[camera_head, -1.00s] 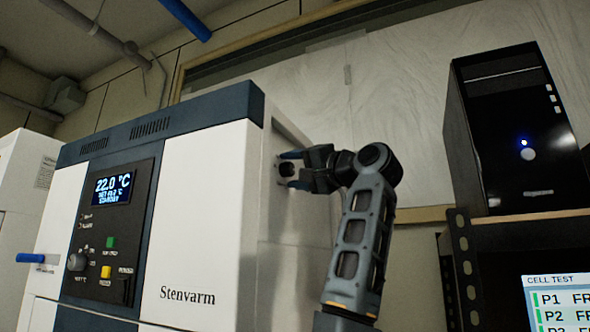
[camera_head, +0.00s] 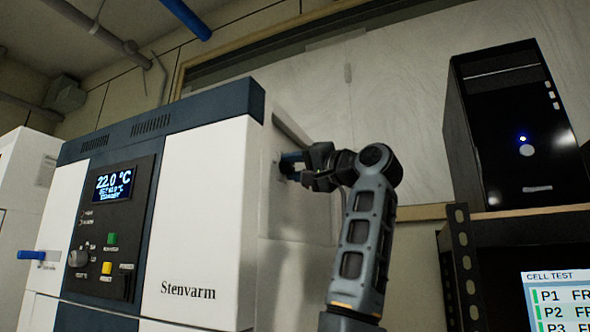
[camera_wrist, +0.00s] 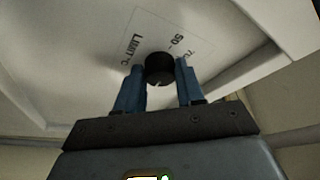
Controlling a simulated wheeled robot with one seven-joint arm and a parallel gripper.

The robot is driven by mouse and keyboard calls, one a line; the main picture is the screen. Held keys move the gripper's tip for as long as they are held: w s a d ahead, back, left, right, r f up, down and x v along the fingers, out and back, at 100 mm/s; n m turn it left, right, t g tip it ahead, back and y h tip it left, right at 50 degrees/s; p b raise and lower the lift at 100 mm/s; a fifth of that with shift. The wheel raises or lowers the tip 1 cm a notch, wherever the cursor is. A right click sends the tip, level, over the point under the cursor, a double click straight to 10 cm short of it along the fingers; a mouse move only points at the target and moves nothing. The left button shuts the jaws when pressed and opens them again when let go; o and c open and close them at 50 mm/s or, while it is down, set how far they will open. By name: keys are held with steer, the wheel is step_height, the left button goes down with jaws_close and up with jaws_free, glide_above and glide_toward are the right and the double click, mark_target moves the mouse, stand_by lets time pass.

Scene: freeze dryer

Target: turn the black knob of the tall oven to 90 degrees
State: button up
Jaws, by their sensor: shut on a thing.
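The tall oven (camera_head: 202,215) is a white and dark-blue cabinet marked "Stenvarm" in the head view. Its black knob (camera_wrist: 159,67) is round and sits on a side panel, with a printed "LIMIT °C" scale plate (camera_wrist: 150,40) around it in the wrist view. My gripper (camera_wrist: 160,75) has its two blue fingers on either side of the knob and is shut on it. In the head view my gripper (camera_head: 286,163) is at the oven's right side, and its fingers hide the knob.
The oven's front panel has a display (camera_head: 113,185), a grey knob (camera_head: 78,258) and coloured buttons. A black computer tower (camera_head: 520,130) stands on a dark shelf (camera_head: 530,226) at the right, above a "CELL TEST" screen (camera_head: 560,300). A pale wall stands behind my arm.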

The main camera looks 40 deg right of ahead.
steer(key=n, duration=0.1)
steer(key=n+y+b, duration=0.1)
steer(key=n, duration=0.1)
steer(key=n+b, duration=0.1)
steer(key=shift+d+f+t+y, duration=0.25)
steer(key=shift+f+t+y, duration=0.1)
steer(key=shift+t+y, duration=0.05)
steer(key=n+y+b, duration=0.1)
steer(key=n, duration=0.2)
steer(key=n+y, duration=0.2)
steer(key=n, duration=0.1)
steer(key=shift+w+d+n+y+b, duration=0.1)
steer(key=shift+d+n+y+b, duration=0.05)
steer(key=shift+n+y+b, duration=0.2)
steer(key=n+y, duration=0.1)
steer(key=n, duration=0.2)
steer(key=n+g+y, duration=0.1)
steer(key=n+y, duration=0.1)
steer(key=n, duration=0.1)
steer(key=shift+d+r+n, duration=0.15)
steer(key=shift+n, duration=0.2)
steer(key=shift+w+d+n+g+y, duration=0.1)
steer(key=shift+n+g+y, duration=0.5)
steer(key=shift+n, duration=0.85)
steer(key=shift+n+g+y, duration=0.5)
steer(key=shift+n+y, duration=0.05)
steer(key=shift+n, duration=1.2)
steer(key=o, duration=1)
steer(key=shift+r, duration=0.1)
steer(key=shift+o, duration=0.2)
